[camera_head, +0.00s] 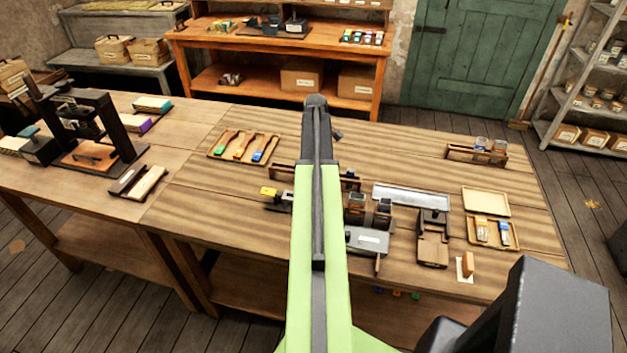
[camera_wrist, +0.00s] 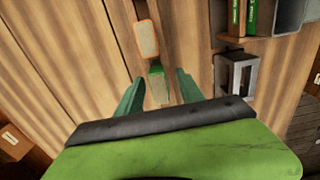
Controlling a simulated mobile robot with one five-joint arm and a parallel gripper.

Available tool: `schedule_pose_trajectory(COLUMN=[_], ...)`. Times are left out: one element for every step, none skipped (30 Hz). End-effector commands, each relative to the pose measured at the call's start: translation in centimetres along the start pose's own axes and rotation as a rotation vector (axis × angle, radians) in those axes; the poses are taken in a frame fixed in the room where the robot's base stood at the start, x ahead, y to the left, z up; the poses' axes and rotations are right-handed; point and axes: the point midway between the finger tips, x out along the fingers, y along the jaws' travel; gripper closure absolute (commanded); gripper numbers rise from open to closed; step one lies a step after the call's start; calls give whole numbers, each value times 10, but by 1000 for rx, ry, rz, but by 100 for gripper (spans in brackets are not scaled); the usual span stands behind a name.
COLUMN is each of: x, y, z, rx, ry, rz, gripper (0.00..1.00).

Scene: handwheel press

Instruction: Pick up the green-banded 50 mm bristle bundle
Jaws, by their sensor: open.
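In the wrist view my gripper (camera_wrist: 159,77) is open, with one green finger on each side of a small pale piece with a green band, which looks like the green-banded bundle (camera_wrist: 160,90). Gaps show between it and both fingers, and its lower end runs down towards the dark gripper edge. Its length cannot be read. In the head view my arm covers the middle of the bench, and neither my gripper nor this bundle can be made out there.
A pale orange-edged piece (camera_wrist: 146,38) lies just beyond the bundle. Green labelled pieces (camera_wrist: 236,18) and a grey metal fixture (camera_wrist: 237,75) stand to the right. In the head view, a brush tray (camera_head: 212,155) lies left of my arm and a tray with two bundles (camera_head: 512,247) lies right.

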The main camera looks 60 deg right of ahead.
Motion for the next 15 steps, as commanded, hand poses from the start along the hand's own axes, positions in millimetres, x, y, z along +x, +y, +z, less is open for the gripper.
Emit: schedule_pose_trajectory(x=[-2, -2, -2, -2, -2, -2, -2, -2, -2, -2, -2, -2, -2, -2, -2], y=[0, 0, 0, 0, 0, 0, 0, 0, 0, 0, 0, 0, 0, 0, 0], z=[0, 0, 0, 0, 0, 0, 0, 0, 0, 0, 0, 0, 0, 0, 0], rx=[0, 0, 0, 0, 0, 0, 0, 0, 0, 0, 0, 0, 0, 0, 0], ry=[0, 0, 0, 0, 0, 0, 0, 0, 0, 0, 0, 0, 0, 0, 0], rz=[0, 0, 0, 0, 0, 0, 0, 0, 0, 0, 0, 0, -1, -1, -1], gripper=[55, 55, 58, 62, 66, 71, 75, 79, 84, 88, 92, 97, 100, 100, 100])
